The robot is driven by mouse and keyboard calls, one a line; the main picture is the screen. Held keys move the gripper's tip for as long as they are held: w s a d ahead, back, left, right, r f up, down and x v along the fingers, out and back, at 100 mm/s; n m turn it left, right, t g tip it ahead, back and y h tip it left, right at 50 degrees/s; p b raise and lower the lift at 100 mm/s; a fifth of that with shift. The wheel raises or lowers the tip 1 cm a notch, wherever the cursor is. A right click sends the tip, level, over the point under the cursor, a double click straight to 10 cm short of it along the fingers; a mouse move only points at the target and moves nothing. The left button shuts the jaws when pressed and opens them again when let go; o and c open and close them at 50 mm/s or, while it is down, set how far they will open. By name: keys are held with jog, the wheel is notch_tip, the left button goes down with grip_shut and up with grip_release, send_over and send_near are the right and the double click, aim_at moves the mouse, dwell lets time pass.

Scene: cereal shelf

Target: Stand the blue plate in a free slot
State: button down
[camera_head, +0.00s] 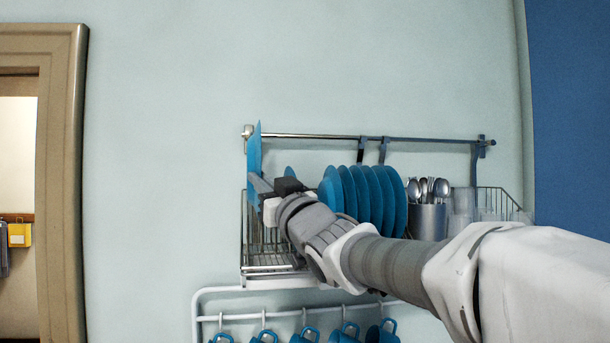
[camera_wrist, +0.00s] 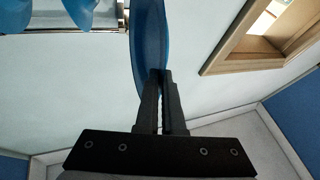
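The blue plate (camera_head: 255,154) is upright and seen nearly edge-on at the left end of the wall dish rack (camera_head: 243,222). My gripper (camera_head: 262,188) is at the plate's lower part. In the wrist view the fingers of my gripper (camera_wrist: 162,78) are closed on the edge of the blue plate (camera_wrist: 150,42). Several other blue plates (camera_head: 363,192) stand upright in the rack's middle, right of my gripper. One more blue plate edge (camera_head: 290,172) shows behind my gripper. My gripper and arm hide part of the slots.
A metal rail (camera_head: 310,135) runs above the rack. A cutlery holder (camera_head: 427,220) and clear glasses (camera_head: 464,205) stand to the right. Several blue mugs (camera_head: 308,335) hang below. A wooden frame (camera_head: 66,180) is at far left. The rack's left part shows bare wires (camera_head: 268,260).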

jog(key=w+a+p, duration=0.2)
jog(key=w+p, duration=0.1)
jog(key=w, duration=0.6)
jog(key=shift+a+p, duration=0.15)
jog(key=shift+p, duration=0.15)
jog(key=shift+f, duration=0.1)
dwell(0.4)
jog(key=shift+f+b, duration=1.1)
jog(key=shift+b, duration=0.15)
jog(key=shift+f, duration=0.2)
jog(key=shift+f+b, duration=2.55)
jog(key=shift+b, duration=0.05)
jog(key=shift+f+b, duration=0.7)
jog(key=shift+b, duration=0.05)
jog(key=c, duration=1)
grip_release()
jog(key=shift+o, duration=0.2)
jog(key=shift+f, duration=0.15)
jog(key=b+v, duration=0.4)
jog(key=v, duration=1.3)
jog(key=shift+s+b, duration=0.25)
jog(key=shift+b, duration=0.15)
